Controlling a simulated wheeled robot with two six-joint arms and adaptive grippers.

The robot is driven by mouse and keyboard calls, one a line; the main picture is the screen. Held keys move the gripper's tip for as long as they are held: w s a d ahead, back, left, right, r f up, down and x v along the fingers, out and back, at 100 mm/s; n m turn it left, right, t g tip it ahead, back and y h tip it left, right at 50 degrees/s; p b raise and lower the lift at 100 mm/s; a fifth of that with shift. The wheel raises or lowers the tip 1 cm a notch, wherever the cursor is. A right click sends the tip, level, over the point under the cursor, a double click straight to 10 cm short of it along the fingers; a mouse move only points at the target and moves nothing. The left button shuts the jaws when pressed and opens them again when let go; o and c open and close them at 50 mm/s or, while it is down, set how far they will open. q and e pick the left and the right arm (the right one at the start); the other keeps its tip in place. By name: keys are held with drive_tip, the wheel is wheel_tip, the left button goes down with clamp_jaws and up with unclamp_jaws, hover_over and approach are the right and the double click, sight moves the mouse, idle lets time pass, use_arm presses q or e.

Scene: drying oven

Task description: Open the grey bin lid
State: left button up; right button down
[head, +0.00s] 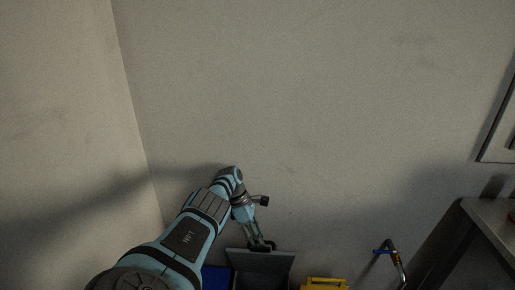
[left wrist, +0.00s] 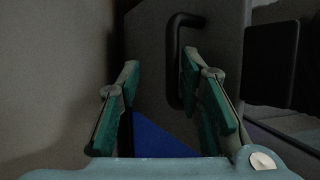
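The grey bin lid (head: 275,262) shows at the bottom of the head view as a grey panel that looks tilted up, with a dark area below it. In the left wrist view the lid (left wrist: 150,45) fills the middle and carries a black bar handle (left wrist: 174,60). My left gripper (head: 262,246) is at the lid's upper edge in the head view. In the left wrist view its fingers (left wrist: 160,72) are spread apart, with the handle near the right fingertip. I cannot tell whether they touch. My right gripper is in neither view.
A blue bin (head: 215,277) stands left of the grey one and a yellow bin lid (head: 325,284) right of it. A tap-like pipe with a blue handle (head: 381,251) and a table (head: 490,217) are further right. A wall rises behind.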

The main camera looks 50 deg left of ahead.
use_arm(q)
drive_tip(key=shift+s+r, duration=0.1)
wheel_tip(320, 180, up, 10)
idle(0.7)
idle(0.3)
